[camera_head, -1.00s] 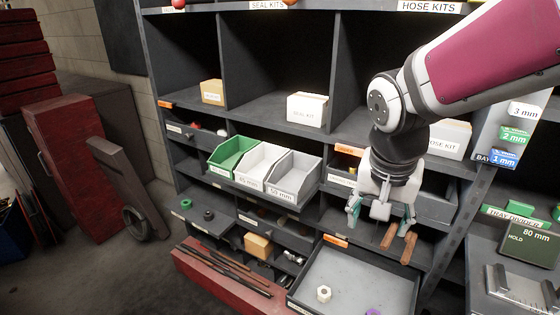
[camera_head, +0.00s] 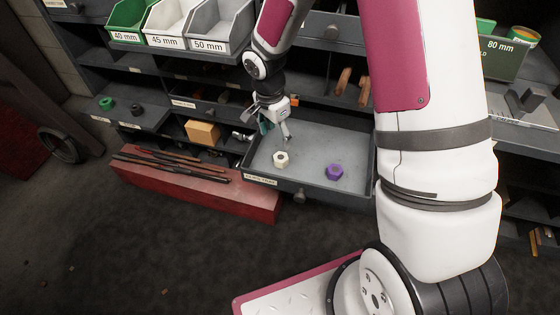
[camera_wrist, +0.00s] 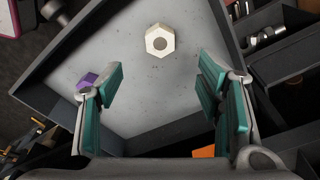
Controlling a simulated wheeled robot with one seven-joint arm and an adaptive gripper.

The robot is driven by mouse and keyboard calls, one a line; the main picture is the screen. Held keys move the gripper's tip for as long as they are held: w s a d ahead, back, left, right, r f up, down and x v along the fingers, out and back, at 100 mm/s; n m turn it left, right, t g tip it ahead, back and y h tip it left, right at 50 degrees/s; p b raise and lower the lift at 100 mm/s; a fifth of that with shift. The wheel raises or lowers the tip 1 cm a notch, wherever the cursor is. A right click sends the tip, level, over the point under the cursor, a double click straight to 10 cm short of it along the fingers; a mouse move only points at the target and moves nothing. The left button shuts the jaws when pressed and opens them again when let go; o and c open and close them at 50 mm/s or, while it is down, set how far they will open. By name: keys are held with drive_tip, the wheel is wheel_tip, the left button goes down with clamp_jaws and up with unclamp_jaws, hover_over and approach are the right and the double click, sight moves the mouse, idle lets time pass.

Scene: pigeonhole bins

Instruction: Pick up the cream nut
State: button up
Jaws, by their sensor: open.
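The cream nut (camera_head: 281,159) is a small hexagonal nut lying in the left part of the open grey drawer (camera_head: 318,145), near its front. In the wrist view the cream nut (camera_wrist: 160,40) shows from above, its hole visible, ahead of and between my fingers. My gripper (camera_head: 276,134) is just behind and above the nut, pointing down, empty and apart from it. In the wrist view my gripper's (camera_wrist: 162,92) two teal-padded fingers stand wide apart.
A purple nut (camera_head: 334,172) lies in the same drawer to the right; it shows partly behind a finger in the wrist view (camera_wrist: 88,80). Drawer walls surround both nuts. A red box (camera_head: 200,185) with rods stands at left. Green, white and grey bins (camera_head: 222,22) are above.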

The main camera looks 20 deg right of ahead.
sight(281, 157)
drive_tip(key=f+b, duration=0.1)
drive_tip(key=f, duration=0.3)
drive_tip(key=f+b, duration=0.1)
drive_tip(key=f, duration=0.2)
drive_tip(key=d+f+b, duration=0.1)
drive_tip(key=f+b, duration=0.1)
drive_tip(key=f, duration=0.2)
drive_tip(key=shift+w+d+f, duration=0.1)
drive_tip(key=shift+w+f, duration=0.15)
drive_tip(key=shift+f, duration=0.05)
drive_tip(key=c, duration=1.4)
drive_tip(key=shift+r, duration=0.1)
